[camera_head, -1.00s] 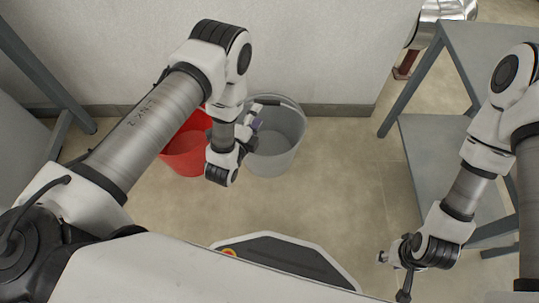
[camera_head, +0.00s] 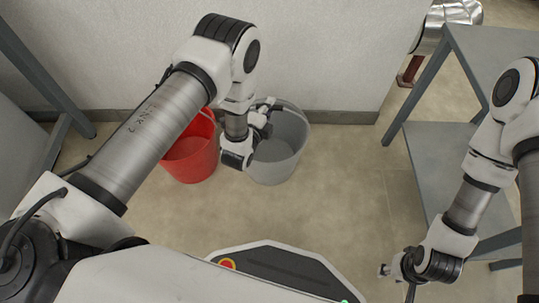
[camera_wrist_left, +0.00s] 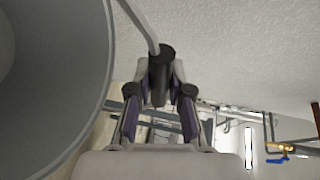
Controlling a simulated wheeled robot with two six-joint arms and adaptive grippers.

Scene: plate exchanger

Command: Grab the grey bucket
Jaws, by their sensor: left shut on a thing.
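The grey bucket (camera_head: 275,176) stands upright on the floor near the wall, just right of the red bucket. My left gripper (camera_head: 264,106) is at its upper left rim. In the left wrist view my left gripper (camera_wrist_left: 160,78) is shut on the dark grip of the bucket handle (camera_wrist_left: 161,68). The pale handle wire runs up from the grip. The curved grey bucket (camera_wrist_left: 88,100) fills the left of that view. My right gripper (camera_head: 385,270) is low at the right, away from the buckets, too small to tell its opening.
A red bucket (camera_head: 190,170) stands beside the grey one, partly behind my left arm. A grey metal table (camera_head: 430,150) with a lower shelf is at the right. A grey frame stands at the left. The wall (camera_head: 320,60) is close behind the buckets. The floor in front is clear.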

